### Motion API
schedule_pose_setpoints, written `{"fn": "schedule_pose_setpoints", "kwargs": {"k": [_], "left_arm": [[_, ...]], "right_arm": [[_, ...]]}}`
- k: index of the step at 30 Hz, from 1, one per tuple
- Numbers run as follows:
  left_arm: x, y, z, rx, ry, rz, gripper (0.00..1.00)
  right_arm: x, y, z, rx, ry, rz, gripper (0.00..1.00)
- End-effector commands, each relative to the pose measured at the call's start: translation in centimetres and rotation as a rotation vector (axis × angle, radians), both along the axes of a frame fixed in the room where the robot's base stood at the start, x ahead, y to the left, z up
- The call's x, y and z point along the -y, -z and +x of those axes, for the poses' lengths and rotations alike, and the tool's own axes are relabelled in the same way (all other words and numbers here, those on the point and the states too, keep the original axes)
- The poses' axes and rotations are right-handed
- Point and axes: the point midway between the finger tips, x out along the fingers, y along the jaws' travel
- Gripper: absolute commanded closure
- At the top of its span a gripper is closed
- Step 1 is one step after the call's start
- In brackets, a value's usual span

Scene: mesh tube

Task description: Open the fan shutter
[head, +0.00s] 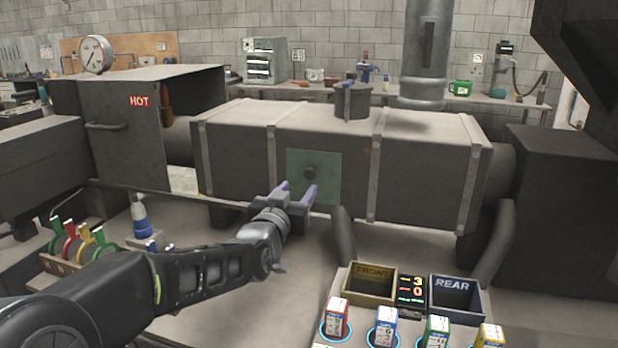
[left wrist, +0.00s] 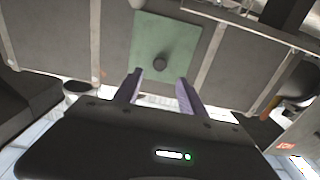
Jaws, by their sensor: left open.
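The fingers (left wrist: 157,92) do not appear to grip the knob. I do not see my right gripper.
The long metal box (head: 420,170) has raised straps. A box marked HOT (head: 140,120) stands at left. Front right are a FRONT bin (head: 370,283), a REAR bin (head: 456,297) and several small cartons.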

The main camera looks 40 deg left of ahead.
Motion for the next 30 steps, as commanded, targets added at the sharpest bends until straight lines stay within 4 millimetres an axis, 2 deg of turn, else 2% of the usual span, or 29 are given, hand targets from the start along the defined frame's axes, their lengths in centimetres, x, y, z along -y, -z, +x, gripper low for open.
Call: {"fn": "schedule_pose_setpoints", "kwargs": {"k": [5, 18, 29, 30], "left_arm": [[-0.3, -0.1, 1.1, -0.001, 0.000, 0.000, 0.52], [-2.3, 0.0, 6.8, -0.002, 0.001, -0.001, 0.52], [-2.5, 0.0, 7.3, 0.000, 0.001, 0.000, 0.52], [-2.5, 0.0, 7.3, 0.000, 0.001, 0.000, 0.55]], "right_arm": [[0.0, -0.3, 0.0, 0.001, 0.000, 0.000, 1.00], [0.0, -1.7, 0.0, 0.001, 0.001, 0.000, 1.00], [0.0, -1.7, 0.0, 0.001, 0.001, 0.000, 1.00], [0.0, -1.7, 0.0, 0.001, 0.001, 0.000, 1.00]]}}
